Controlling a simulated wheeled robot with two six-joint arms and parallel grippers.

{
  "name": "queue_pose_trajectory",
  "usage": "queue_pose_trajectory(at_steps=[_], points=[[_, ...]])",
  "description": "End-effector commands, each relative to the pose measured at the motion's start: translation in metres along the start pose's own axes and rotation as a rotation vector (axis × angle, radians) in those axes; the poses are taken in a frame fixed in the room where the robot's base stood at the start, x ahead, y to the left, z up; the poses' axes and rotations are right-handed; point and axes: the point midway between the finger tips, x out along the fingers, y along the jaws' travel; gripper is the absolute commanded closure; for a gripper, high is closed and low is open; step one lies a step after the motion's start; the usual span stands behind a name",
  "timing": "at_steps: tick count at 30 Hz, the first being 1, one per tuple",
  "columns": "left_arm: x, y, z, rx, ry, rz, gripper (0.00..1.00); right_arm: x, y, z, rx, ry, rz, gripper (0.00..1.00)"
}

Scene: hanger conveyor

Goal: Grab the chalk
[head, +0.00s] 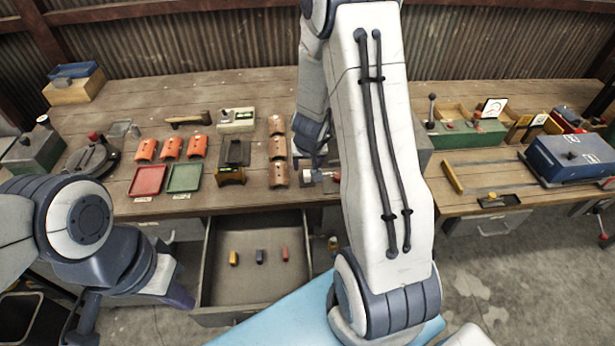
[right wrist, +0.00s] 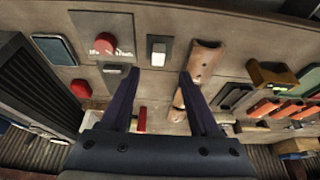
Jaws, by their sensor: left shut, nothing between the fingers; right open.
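Three small blocks lie in a row in the open drawer (head: 252,290) in the head view: a yellow one (head: 233,258), a dark one (head: 260,256) and a red one (head: 285,254). They may be chalk pieces; they are too small to be sure. My left gripper (head: 180,295) is beside the drawer's left side, shut and empty. My right gripper is over the bench, mostly hidden behind my right arm in the head view. In the right wrist view it (right wrist: 160,82) is open, with bench surface and a small white-topped block (right wrist: 158,50) beyond its fingertips.
The bench (head: 225,95) holds brown curved tiles (head: 277,148), orange tiles (head: 171,147), a red tray (head: 148,180) and a green tray (head: 185,177). A blue toolbox (head: 570,158) stands at the right. A red button (right wrist: 105,44) shows in the right wrist view.

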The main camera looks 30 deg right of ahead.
Motion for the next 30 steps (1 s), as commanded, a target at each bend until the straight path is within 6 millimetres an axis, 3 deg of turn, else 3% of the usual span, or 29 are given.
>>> queue_pose_trajectory(at_steps=[1,8,16,25,30], points=[[0.012,-0.001,0.001,0.000,0.000,0.000,1.00,0.015,0.000,0.003,0.000,-0.001,0.000,0.38],[0.021,-0.002,0.001,0.001,0.000,0.000,1.00,0.032,0.000,0.001,-0.002,-0.001,-0.002,0.38],[0.045,-0.003,0.002,0.002,0.000,0.000,1.00,0.071,0.003,-0.001,-0.002,-0.001,-0.002,0.38],[0.045,-0.003,0.002,0.003,0.000,0.000,1.00,0.075,0.003,-0.003,-0.002,0.000,-0.002,0.38],[0.045,-0.003,0.002,0.003,0.000,0.000,1.00,0.075,0.003,-0.003,-0.003,-0.001,-0.002,1.00]])
